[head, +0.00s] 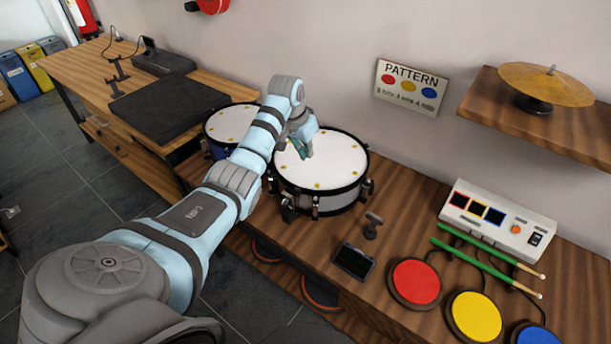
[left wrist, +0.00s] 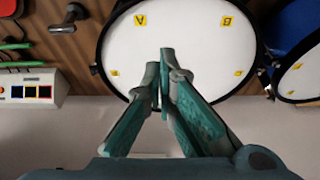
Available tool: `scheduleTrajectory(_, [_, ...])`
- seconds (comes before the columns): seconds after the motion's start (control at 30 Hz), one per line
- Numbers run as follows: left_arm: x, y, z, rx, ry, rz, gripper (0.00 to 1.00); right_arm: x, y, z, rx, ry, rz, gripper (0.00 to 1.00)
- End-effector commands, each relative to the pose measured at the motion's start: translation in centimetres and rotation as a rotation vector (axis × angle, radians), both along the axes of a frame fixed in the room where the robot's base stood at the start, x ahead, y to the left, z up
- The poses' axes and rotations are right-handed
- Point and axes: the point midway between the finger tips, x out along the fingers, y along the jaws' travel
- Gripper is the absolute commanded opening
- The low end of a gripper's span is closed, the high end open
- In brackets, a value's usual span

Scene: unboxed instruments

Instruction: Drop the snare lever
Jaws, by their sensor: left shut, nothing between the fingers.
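The snare drum (head: 325,165) stands on the wooden bench, with a white head, yellow markers and a dark rim. A dark and grey fitting (head: 368,187) shows on its right side and another (head: 289,207) at its front left. I cannot tell for certain which is the snare lever, or its position. My left gripper (head: 303,149) is shut and empty over the drum head, apart from both fittings. In the left wrist view its fingertips (left wrist: 166,62) meet in front of the white drum head (left wrist: 190,35), and a grey piece (left wrist: 65,22) shows beside the rim. My right gripper is out of view.
A blue drum (head: 222,128) stands behind my left arm. A small stand (head: 373,222), a dark tablet (head: 353,261), coloured pads (head: 415,282), green sticks (head: 487,262) and a console (head: 500,222) lie to the right. A shelf with a cymbal (head: 545,82) juts out at upper right.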

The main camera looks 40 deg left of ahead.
Motion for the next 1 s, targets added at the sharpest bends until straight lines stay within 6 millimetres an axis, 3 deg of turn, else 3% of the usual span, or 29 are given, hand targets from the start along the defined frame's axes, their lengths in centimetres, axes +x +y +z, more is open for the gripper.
scheduleTrajectory(0.37, [0.2,-0.1,-0.7,-0.001,0.001,0.0,0.0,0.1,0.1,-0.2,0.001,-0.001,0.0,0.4])
scheduleTrajectory(0.63, [1.7,-0.1,-5.4,-0.002,0.002,0.0,0.0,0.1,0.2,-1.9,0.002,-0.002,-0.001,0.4])
scheduleTrajectory(0.9, [3.3,-0.1,-10.5,-0.001,0.0,0.0,0.0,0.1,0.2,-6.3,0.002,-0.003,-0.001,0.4])
scheduleTrajectory(1.0, [2.1,0.1,-9.2,0.005,0.002,0.001,0.0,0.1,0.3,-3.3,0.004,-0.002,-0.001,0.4])
